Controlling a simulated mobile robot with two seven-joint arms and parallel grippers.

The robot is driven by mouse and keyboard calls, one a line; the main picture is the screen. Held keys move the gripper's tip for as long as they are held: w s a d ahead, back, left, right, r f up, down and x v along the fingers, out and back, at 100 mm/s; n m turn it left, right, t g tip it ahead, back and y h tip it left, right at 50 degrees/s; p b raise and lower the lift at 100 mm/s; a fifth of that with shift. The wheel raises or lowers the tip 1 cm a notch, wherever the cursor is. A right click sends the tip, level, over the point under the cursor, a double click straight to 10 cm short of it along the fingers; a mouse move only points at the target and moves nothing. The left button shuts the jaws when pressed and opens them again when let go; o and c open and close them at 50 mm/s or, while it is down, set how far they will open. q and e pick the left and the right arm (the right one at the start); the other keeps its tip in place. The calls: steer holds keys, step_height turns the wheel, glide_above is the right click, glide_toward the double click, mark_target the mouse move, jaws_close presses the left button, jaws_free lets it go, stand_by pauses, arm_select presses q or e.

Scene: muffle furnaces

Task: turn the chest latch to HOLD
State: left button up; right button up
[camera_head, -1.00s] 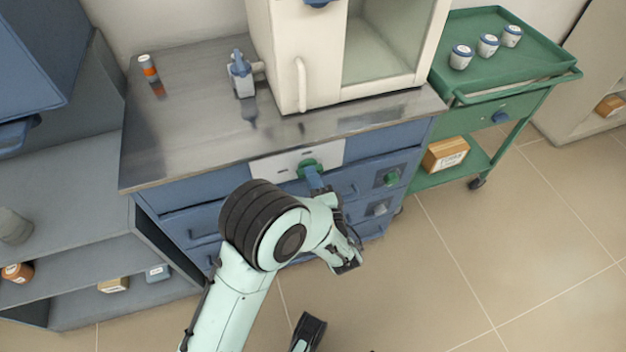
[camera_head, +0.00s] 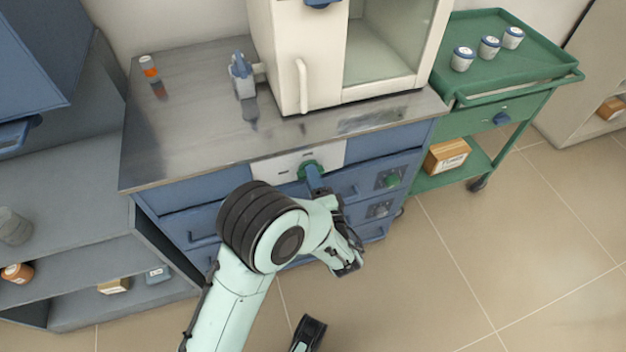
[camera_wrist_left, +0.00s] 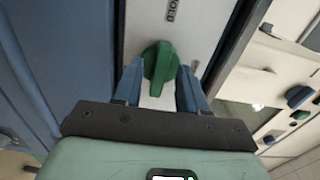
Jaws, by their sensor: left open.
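The green chest latch (camera_head: 311,169) sits on a white plate (camera_head: 270,171) at the top front of the blue drawer chest. In the left wrist view the latch handle (camera_wrist_left: 160,68) points nearly straight up the picture, and a HOLD label (camera_wrist_left: 172,11) is on the plate beyond it. My left gripper (camera_head: 314,180) is at the latch. Its blue fingers (camera_wrist_left: 160,82) are open, one on each side of the handle. A narrow gap shows beside it, and I cannot tell whether either finger touches.
A cream furnace (camera_head: 300,60) stands on the chest's metal top (camera_head: 190,135), with a blue-grey device (camera_head: 242,75) and an orange-banded bottle (camera_head: 149,69). Below the plate are blue drawers with handles. A green cart (camera_head: 500,75) stands right. The floor (camera_head: 480,250) at right is clear.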

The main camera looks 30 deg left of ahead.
arm_select(q)
steer(key=p+v, duration=0.1)
steer(key=v, duration=1.2)
steer(key=shift+s, duration=0.2)
arm_select(e)
steer(key=w+r, duration=0.1)
steer(key=w+r+t, duration=0.1)
steer(key=shift+w+a+r, duration=0.2)
steer(key=shift+w+r, duration=0.1)
steer(key=shift+w, duration=0.1)
arm_select(q)
steer(key=shift+f, duration=0.1)
